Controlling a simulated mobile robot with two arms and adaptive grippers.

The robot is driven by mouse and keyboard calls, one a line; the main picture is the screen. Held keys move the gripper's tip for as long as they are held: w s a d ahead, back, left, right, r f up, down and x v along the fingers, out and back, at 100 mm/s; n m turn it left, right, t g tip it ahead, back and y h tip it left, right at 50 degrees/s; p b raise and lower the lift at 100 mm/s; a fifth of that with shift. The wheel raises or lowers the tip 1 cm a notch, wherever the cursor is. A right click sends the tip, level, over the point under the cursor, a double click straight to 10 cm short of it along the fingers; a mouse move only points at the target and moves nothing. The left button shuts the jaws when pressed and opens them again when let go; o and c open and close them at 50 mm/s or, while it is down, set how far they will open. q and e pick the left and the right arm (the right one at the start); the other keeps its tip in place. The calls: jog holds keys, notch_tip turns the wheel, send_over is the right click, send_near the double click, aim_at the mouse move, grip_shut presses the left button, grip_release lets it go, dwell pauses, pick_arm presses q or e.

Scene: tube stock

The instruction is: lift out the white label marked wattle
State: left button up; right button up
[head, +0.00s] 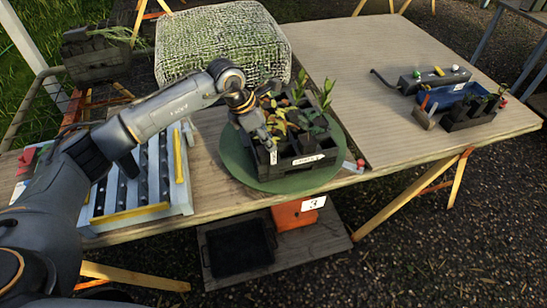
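A black crate (308,171) of small plants (297,115) stands on a round green board (240,170) on the table. A small white label (273,157) shows upright at the crate's near left, just below my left gripper (266,142). Another white label (308,159) lies flat against the crate's front wall; its dark writing is too small to read. My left gripper points down at the plants from the left. Its fingers are small and dark among the leaves, so whether they are open or touch the label cannot be told. My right gripper is out of view.
A grey rack with yellow bars (130,214) stands left of the crate. A textured green-white block (222,45) is behind. A blue tray (450,95) and small black pots (470,112) stand at the right. The table between (375,120) is mostly clear.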

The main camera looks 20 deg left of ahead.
aim_at(274, 161)
pick_arm(q)
jog(key=x, duration=0.3)
jog(key=shift+w+f+p, duration=0.1)
jog(key=shift+f+p, duration=0.05)
jog(key=shift+p, duration=0.2)
jog(key=shift+c, duration=0.2)
grip_shut()
